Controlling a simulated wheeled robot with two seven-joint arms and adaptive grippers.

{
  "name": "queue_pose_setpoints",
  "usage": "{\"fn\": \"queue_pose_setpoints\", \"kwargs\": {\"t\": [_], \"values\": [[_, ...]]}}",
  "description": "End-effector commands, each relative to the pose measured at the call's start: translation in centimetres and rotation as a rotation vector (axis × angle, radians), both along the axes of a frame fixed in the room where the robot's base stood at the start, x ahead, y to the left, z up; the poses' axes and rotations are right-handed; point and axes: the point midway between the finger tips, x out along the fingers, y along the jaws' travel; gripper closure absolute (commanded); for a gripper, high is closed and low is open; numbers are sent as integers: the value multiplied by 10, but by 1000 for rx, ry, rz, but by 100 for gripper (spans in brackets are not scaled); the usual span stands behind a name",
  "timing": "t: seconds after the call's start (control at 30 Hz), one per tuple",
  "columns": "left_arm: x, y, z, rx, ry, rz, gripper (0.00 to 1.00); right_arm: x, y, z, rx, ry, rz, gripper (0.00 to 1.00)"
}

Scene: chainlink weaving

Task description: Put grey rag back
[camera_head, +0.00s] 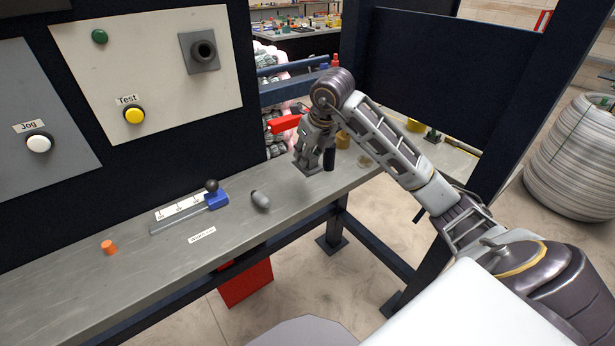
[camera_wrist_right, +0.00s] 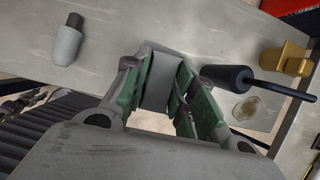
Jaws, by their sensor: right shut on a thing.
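The grey rag (camera_wrist_right: 160,78) shows in the right wrist view as a flat grey piece between the green-padded fingers of my right gripper (camera_wrist_right: 166,72). In the head view my right gripper (camera_head: 308,160) points down over the bench, shut on the rag, whose grey lower end (camera_head: 305,170) shows at the fingertips. The rag is close to the bench top; I cannot tell whether it touches. A black handle (camera_head: 329,159) is just right of the gripper and shows with its rod in the wrist view (camera_wrist_right: 226,77). My left gripper is not in view.
The grey bench (camera_head: 150,255) holds a grey dark-tipped cylinder (camera_head: 260,200), a slide with a blue block (camera_head: 216,200) and an orange plug (camera_head: 109,248). A brass piece (camera_wrist_right: 285,58) and a pale round patch (camera_wrist_right: 246,108) lie beyond the handle. The bench front is mostly clear.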

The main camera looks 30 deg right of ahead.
Motion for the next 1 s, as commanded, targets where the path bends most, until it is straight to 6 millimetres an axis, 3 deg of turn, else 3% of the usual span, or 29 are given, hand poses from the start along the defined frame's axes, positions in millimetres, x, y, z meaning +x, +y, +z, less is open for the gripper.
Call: {"fn": "queue_pose_setpoints", "kwargs": {"t": [0.33, 0.8, 1.0], "values": [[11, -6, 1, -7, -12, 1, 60, 0, 0, -34, 1, 2, -1, 93], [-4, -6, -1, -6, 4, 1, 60, 0, 0, -38, 0, 0, 0, 93], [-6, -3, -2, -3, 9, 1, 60, 0, 1, -50, 2, 2, 0, 93]]}}
